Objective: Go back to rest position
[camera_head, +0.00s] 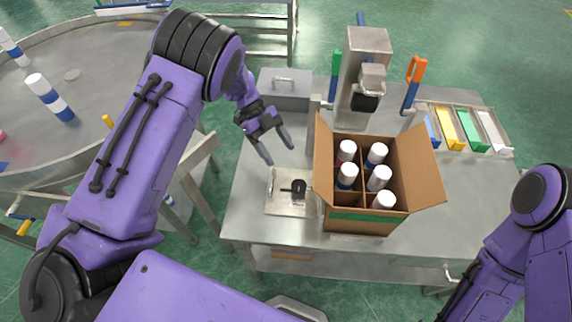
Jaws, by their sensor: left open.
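My left gripper (272,149) is open and empty. It hangs over the left part of the metal table (250,221), left of the cardboard box and above a small metal plate (283,205) with a dark round part on it. My left arm comes in from the left and bends down to it. My right arm stands at the lower right edge. Its gripper is not visible.
An open cardboard box (357,222) with dividers holds several white-capped cans (379,178). A crimping press (362,70) stands behind it. Coloured bins (452,129) are at the right back. A round table (25,150) with cans (49,97) is at the left.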

